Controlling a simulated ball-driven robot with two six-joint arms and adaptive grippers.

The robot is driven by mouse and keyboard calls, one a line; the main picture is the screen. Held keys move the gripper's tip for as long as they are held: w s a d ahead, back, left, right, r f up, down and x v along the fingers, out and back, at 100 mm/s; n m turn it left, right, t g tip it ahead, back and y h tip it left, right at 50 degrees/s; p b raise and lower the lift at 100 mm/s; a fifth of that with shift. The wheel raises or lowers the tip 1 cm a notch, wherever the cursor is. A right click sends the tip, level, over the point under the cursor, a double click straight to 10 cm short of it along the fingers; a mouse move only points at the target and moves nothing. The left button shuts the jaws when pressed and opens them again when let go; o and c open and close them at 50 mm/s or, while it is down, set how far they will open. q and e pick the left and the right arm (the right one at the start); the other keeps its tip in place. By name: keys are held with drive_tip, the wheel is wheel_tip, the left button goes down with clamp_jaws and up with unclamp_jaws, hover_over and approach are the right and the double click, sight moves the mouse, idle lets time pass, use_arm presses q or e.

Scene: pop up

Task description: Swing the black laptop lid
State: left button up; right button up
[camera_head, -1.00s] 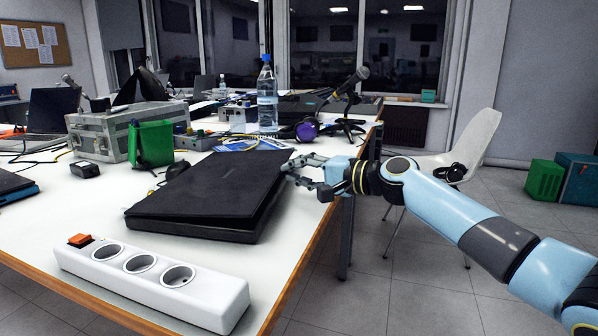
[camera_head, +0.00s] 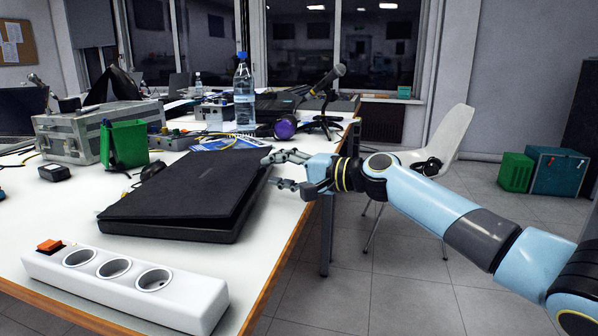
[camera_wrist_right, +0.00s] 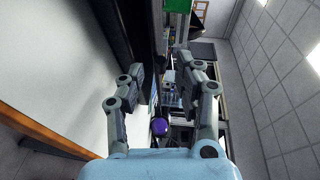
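The black laptop (camera_head: 185,185) lies on the white table, its lid down nearly flat over the base. A thin dark gap shows between lid and base along the right side. My right gripper (camera_head: 275,171) is at the laptop's right edge, near its far corner. Its two fingers are apart, one above the other, with nothing seen held between them. I cannot tell whether a fingertip touches the lid. In the right wrist view the open fingers (camera_wrist_right: 162,72) show beside the dark laptop edge (camera_wrist_right: 118,28). My left gripper is not in view.
A white power strip (camera_head: 125,285) lies in front of the laptop. Behind it stand a green bin (camera_head: 124,145), a grey case (camera_head: 75,135), a water bottle (camera_head: 244,95), a purple ball (camera_head: 285,128) and a microphone on a stand (camera_head: 328,80). The table's right edge is under my gripper.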

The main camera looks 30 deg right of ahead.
drive_tip(key=v, duration=1)
drive_tip(key=shift+s, duration=0.25)
